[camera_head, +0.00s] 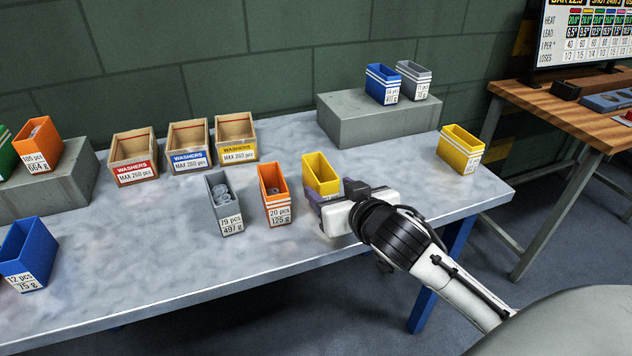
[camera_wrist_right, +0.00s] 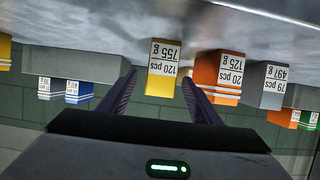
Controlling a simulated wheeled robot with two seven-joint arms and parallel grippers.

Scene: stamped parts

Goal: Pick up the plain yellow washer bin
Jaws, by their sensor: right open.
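The plain yellow bin (camera_head: 319,171) stands upright on the grey table, right of the orange striped bin. I see no stripes on it. My right gripper (camera_head: 334,195) is open at its near right side and hides its lower front. In the right wrist view the picture is upside down, and the plain yellow bin (camera_wrist_right: 163,82) with its "120 pcs 755 g" label shows between the spread fingers (camera_wrist_right: 159,85). The fingers are not closed on it; how far they reach along its sides I cannot tell. My left gripper is not in view.
The orange bin (camera_head: 272,184) stands close left of the yellow one, with a grey bin (camera_head: 224,205) beyond. A white-striped yellow bin (camera_head: 461,144) stands at the table's right end. A concrete block (camera_head: 362,122) carries blue and grey bins behind. Wooden washer boxes (camera_head: 189,151) stand back left.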

